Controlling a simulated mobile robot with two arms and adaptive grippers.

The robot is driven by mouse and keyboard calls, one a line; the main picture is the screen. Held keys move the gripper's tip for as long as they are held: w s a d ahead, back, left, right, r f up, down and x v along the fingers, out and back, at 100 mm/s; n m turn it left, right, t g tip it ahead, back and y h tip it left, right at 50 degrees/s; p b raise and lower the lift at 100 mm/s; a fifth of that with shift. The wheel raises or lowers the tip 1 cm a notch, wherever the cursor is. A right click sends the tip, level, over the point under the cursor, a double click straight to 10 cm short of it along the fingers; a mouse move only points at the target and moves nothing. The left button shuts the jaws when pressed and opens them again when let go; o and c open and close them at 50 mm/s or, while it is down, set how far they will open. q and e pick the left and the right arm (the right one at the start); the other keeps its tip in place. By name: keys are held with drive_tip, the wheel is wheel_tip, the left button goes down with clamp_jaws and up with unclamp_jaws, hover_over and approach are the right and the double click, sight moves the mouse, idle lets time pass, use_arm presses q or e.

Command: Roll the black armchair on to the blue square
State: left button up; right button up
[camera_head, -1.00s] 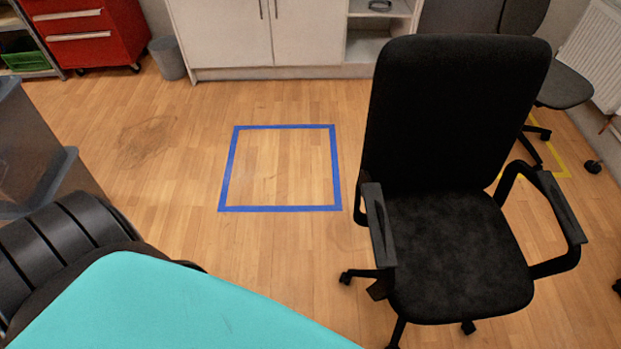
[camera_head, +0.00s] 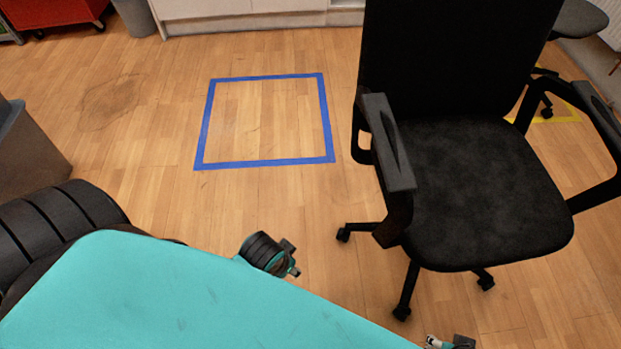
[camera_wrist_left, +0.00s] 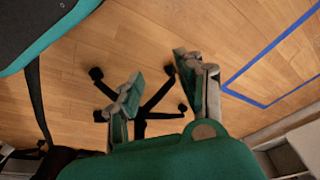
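The black armchair (camera_head: 485,190) stands upright on the floor right of the blue square (camera_head: 200,140), outside its tape. Its open seat side faces me, and its backrest is cut by the top edge. In the left wrist view, the chair's wheeled base (camera_wrist_left: 148,108) shows beyond my left gripper (camera_wrist_left: 162,85), whose fingers are spread and empty. In the head view, my left gripper (camera_head: 287,262) is left of the chair's near casters, apart from it. Only a tip of my right gripper (camera_head: 450,342) shows at the bottom edge, below the chair.
The blue square is empty, with clear floor around its left and near sides. Another dark chair (camera_head: 580,18) stands behind right, near yellow tape (camera_head: 560,118). A white cabinet (camera_head: 240,8), a grey bin (camera_head: 135,15) and a red drawer unit (camera_head: 50,10) line the back.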

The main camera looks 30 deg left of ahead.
drive_tip(key=w+a+r+t+y+b, duration=0.1)
drive_tip(key=w+a+r+t+b, duration=0.15)
drive_tip(key=w+r+t, duration=0.6)
drive_tip(key=w+a+r+t+y+b, duration=0.25)
drive_tip(key=w+r, duration=0.25)
drive_tip(key=r, duration=0.6)
use_arm(q)
drive_tip(key=w+a+r+t+h, duration=0.1)
drive_tip(key=w+a+r+t, duration=0.1)
drive_tip(key=w+t, duration=0.2)
drive_tip(key=w+a+r+t+h, duration=0.2)
drive_tip(key=w+t, duration=0.3)
drive_tip(key=w, duration=0.5)
drive_tip(key=w+a+r+n+t+h, duration=0.1)
drive_tip(key=w+a+r+t+h, duration=0.1)
drive_tip(key=w+t, duration=0.3)
drive_tip(key=w+r+b, duration=0.1)
drive_tip(key=w, duration=0.1)
drive_tip(key=shift+w+r, duration=0.3)
drive_tip(key=shift+w, duration=0.05)
use_arm(e)
wheel_tip(320, 180, up, 17)
drive_tip(key=a+n+t+y, duration=0.1)
drive_tip(key=a+t+y, duration=0.1)
drive_tip(key=t, duration=0.6)
drive_tip(key=shift+s+t, duration=0.35)
drive_tip(key=shift+t, duration=0.05)
drive_tip(key=shift+y, duration=0.25)
